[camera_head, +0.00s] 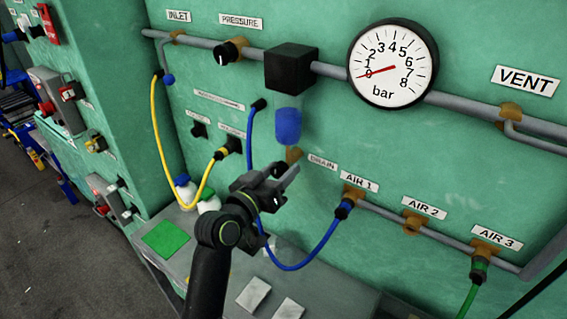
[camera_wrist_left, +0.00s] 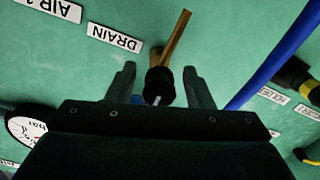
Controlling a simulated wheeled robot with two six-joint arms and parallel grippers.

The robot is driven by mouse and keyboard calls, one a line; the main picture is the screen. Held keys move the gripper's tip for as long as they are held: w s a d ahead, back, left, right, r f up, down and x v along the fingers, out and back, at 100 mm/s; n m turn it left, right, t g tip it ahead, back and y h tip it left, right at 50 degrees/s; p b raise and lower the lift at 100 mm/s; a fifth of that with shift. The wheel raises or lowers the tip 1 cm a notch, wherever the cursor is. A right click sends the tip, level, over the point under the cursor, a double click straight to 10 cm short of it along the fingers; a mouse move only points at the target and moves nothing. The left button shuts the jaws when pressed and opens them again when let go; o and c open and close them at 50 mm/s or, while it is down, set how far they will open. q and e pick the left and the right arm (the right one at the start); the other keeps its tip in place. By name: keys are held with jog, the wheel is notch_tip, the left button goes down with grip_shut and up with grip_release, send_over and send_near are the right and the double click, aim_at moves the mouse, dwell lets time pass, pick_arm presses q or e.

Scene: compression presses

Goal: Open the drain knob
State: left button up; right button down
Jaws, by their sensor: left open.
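The drain knob sits on the green panel beside the DRAIN label (camera_head: 323,163). In the left wrist view it shows as a black round piece (camera_wrist_left: 160,86) with a brass-coloured lever (camera_wrist_left: 176,38) sticking out from it. In the head view a brown part (camera_head: 293,155) of it shows below the blue cylinder (camera_head: 287,126); my gripper hides the rest. My left gripper (camera_head: 283,172) is open in front of the panel. In the left wrist view its two fingers (camera_wrist_left: 158,74) stand on either side of the black piece, with gaps visible. My right gripper is not in view.
A blue hose (camera_head: 299,267) loops down beside my left gripper to AIR 1 (camera_head: 345,207). A yellow hose (camera_head: 157,130) hangs to the left. A gauge (camera_head: 392,64) reads near zero above right. A grey bench (camera_head: 345,291) lies below with white pieces and a green square.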

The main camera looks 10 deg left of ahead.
pick_arm(q)
jog(key=shift+x, duration=0.75)
jog(key=c, duration=1)
